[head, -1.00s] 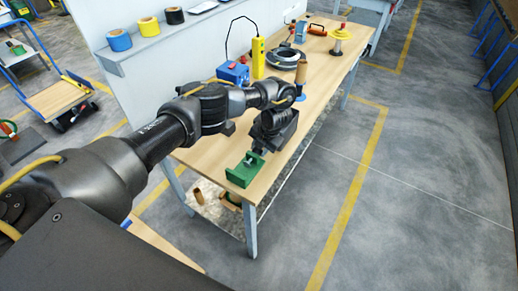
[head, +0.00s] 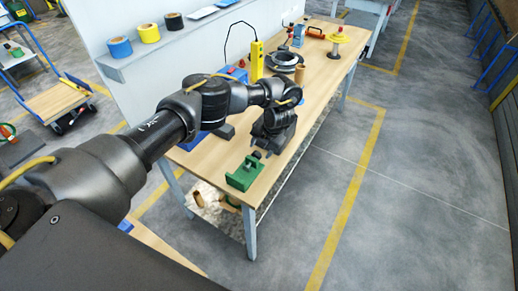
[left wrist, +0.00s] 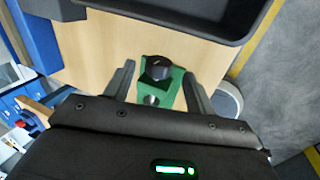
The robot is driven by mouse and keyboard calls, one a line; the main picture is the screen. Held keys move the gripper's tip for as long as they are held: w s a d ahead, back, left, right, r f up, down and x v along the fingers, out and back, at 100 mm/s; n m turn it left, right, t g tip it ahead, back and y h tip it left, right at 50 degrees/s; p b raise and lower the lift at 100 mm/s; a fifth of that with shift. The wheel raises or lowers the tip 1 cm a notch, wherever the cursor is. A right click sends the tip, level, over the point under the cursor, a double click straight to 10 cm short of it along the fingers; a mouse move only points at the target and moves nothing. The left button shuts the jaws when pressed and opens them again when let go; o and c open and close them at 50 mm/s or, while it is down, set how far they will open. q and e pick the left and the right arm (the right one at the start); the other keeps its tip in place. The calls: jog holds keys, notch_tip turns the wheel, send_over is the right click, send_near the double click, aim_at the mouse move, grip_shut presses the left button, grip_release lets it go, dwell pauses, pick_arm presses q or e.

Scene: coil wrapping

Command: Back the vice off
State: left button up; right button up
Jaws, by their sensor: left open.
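The green vice (head: 245,174) sits on the near end of the wooden bench, with a dark knob (head: 255,156) on its far side. My left gripper (head: 261,148) is just beyond the vice, pointing down towards it. In the left wrist view, the open fingers of my left gripper (left wrist: 159,70) stand to either side of the black knob (left wrist: 157,67) and the green vice (left wrist: 173,92). I see a gap between each finger and the knob; how deep the fingers reach is unclear. My right gripper is not in view.
The bench (head: 312,97) also holds a dark coil (head: 284,60), a yellow upright device (head: 257,60), a tan cylinder (head: 299,74) and a yellow-and-red spool stand (head: 335,42) farther back. Tape rolls (head: 148,33) line the shelf at left. Floor right of the bench is clear.

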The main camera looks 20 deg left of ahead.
pick_arm(q)
jog(key=v, duration=0.7)
jog(key=shift+r+p, duration=0.15)
jog(key=shift+p, duration=0.25)
jog(key=shift+s, duration=0.1)
jog(key=shift+o, duration=0.2)
